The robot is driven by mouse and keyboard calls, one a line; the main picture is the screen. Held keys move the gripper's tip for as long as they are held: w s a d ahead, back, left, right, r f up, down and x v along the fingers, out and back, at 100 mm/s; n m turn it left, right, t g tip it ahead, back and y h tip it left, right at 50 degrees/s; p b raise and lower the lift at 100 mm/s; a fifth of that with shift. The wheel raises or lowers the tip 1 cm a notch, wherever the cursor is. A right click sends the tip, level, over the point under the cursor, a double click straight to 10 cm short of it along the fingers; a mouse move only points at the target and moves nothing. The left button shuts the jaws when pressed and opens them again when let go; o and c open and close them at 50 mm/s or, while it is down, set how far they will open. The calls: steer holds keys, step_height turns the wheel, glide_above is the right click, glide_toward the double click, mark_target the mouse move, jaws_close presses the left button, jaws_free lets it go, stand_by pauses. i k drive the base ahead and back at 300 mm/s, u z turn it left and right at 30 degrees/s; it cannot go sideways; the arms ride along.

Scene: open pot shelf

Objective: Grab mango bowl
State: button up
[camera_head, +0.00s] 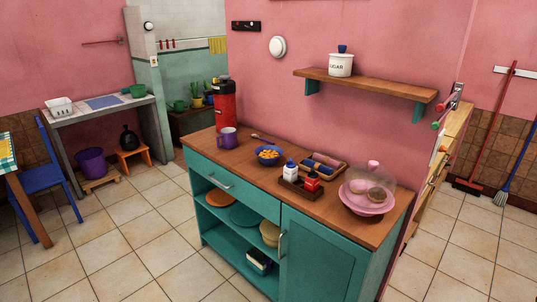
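A small blue bowl (268,161) filled with orange-yellow pieces, which look like mango, stands upright on the wooden top (216,149) of the teal cabinet. It sits near the middle of the counter, to the right of a purple mug (227,138). Nothing touches or covers it from above. My gripper does not show in the head view.
A red dispenser (225,108) stands at the back left. A wooden shelf (375,83) juts out above. Tiled floor in front is clear.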

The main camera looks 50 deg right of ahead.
mark_target(267, 156)
steer(key=z, duration=0.1)
steer(key=i, duration=1.25)
steer(key=u, duration=0.35)
